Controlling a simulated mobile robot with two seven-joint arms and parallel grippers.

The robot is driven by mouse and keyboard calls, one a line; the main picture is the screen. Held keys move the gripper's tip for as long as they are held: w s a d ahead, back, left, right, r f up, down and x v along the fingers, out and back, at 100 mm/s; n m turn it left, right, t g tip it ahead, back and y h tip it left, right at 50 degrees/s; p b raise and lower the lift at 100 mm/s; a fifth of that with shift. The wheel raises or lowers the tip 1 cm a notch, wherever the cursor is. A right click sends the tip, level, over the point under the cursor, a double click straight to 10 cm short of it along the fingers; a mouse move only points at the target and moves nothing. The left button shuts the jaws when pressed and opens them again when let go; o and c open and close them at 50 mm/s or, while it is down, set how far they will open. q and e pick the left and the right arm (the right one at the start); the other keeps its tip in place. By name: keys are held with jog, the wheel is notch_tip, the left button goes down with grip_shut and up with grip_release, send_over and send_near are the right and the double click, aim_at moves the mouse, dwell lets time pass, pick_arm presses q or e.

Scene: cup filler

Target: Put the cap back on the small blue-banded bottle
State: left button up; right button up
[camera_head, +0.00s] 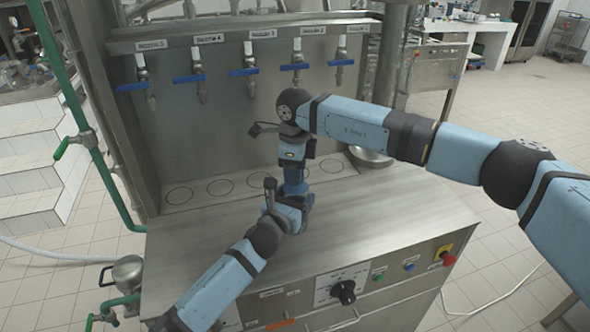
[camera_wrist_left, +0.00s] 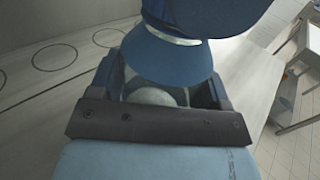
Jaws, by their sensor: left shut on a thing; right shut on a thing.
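My left gripper (camera_head: 299,200) reaches in from the lower left, low over the steel worktop. It is shut on what appears to be the small bottle, mostly hidden by the fingers. In the left wrist view a pale rounded surface (camera_wrist_left: 152,97) shows between its dark blue jaws. My right gripper (camera_head: 295,186) points straight down from above, directly over and very close to the left one. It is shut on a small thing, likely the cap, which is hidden. Whether cap and bottle touch cannot be told. Large blue rounded parts fill the top of the left wrist view.
The steel worktop (camera_head: 400,215) is clear around the grippers. Behind is a strip with several marked circles (camera_head: 220,187) under a row of blue-handled taps (camera_head: 250,72). A front panel carries a black knob (camera_head: 343,291) and a red emergency button (camera_head: 448,258).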

jog(key=o, duration=1.1)
notch_tip(320, 180, up, 12)
jog(key=shift+s, duration=0.1)
pick_arm(q)
jog(key=o, duration=1.8)
jog(key=b+v, duration=0.1)
jog(key=v, duration=1.3)
jog(key=shift+d, duration=0.1)
pick_arm(e)
jog(key=shift+f, duration=0.55)
pick_arm(q)
jog(key=shift+f, duration=0.1)
